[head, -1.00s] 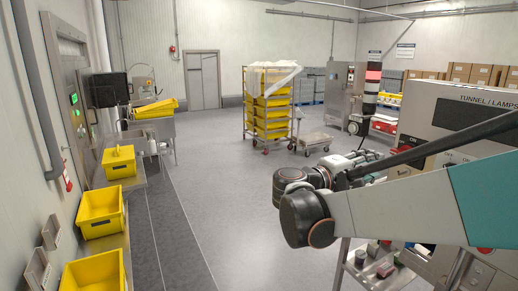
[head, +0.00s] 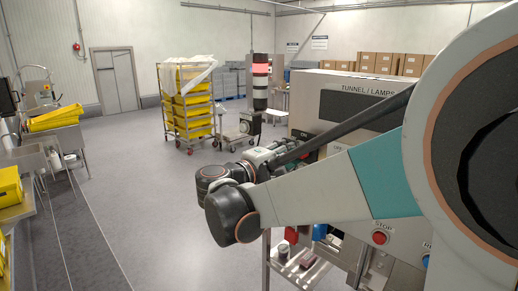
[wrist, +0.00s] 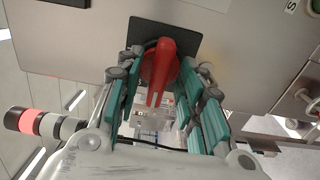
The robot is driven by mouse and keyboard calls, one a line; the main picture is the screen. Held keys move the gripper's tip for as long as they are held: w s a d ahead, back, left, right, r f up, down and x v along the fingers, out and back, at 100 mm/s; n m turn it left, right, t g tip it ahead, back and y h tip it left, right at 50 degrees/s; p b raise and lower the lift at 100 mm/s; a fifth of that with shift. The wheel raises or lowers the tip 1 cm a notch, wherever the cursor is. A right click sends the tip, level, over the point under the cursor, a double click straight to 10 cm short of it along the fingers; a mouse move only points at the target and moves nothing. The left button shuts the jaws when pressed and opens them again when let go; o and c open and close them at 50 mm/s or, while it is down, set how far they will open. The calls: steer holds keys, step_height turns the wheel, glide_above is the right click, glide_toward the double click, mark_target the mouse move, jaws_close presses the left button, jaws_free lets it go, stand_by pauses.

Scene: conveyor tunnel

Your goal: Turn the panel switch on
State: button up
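The panel (head: 350,90) is a grey cabinet marked "TUNNEL / LAMPS" at the right in the head view, partly covered by my arm. In the wrist view, the switch (wrist: 160,70) is a red rotary handle on a black plate (wrist: 190,40) on the panel face. My gripper (wrist: 160,58) has its teal-padded fingers apart, one on each side of the red handle. I cannot tell whether they touch it. My arm hides the switch in the head view. My gripper (head: 265,155) is small and partly hidden there.
A red stop button (head: 380,238) and a blue button (head: 426,261) are low on the panel. A stack light (head: 260,82) stands beyond my gripper. A rack of yellow crates (head: 188,105) stands farther back. Open floor (head: 150,190) lies left of my arm.

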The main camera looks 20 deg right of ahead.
steer(key=shift+d, duration=0.1)
jaws_close()
steer(key=shift+m, duration=0.3)
steer(key=m+p, duration=0.1)
steer(key=m, duration=1.6)
stand_by(0.3)
steer(key=shift+f+m, duration=0.1)
steer(key=shift+m, duration=0.2)
stand_by(0.3)
